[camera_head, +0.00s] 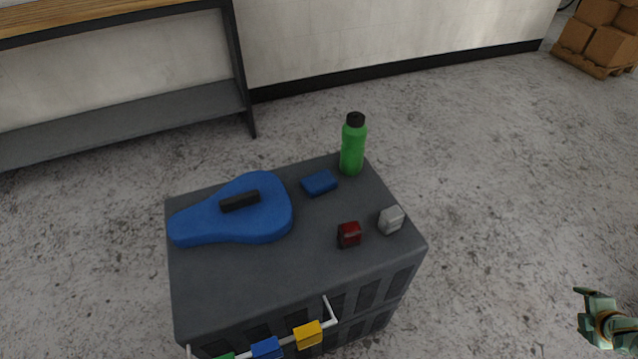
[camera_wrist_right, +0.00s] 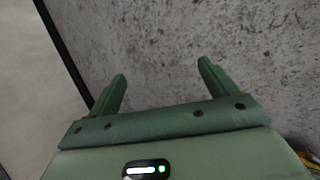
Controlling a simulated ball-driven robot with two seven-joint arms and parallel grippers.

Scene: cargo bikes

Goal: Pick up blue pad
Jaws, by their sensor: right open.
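The blue pad (camera_head: 319,183) is a small flat blue block lying on top of the dark grey box (camera_head: 240,275), between the blue instrument-shaped case and the green bottle. My right gripper (camera_head: 583,312) is at the lower right of the head view, over the floor, well apart from the box and the pad. In the right wrist view its two green fingers (camera_wrist_right: 163,85) are spread with nothing between them. The pad does not show in the wrist view. My left gripper is not in view.
On the box are the blue case (camera_head: 240,220), green bottle (camera_head: 352,148), red block (camera_head: 349,234) and grey block (camera_head: 391,219). A rail (camera_head: 331,311) with coloured tags runs along its front. A shelf bench (camera_head: 120,125) stands behind.

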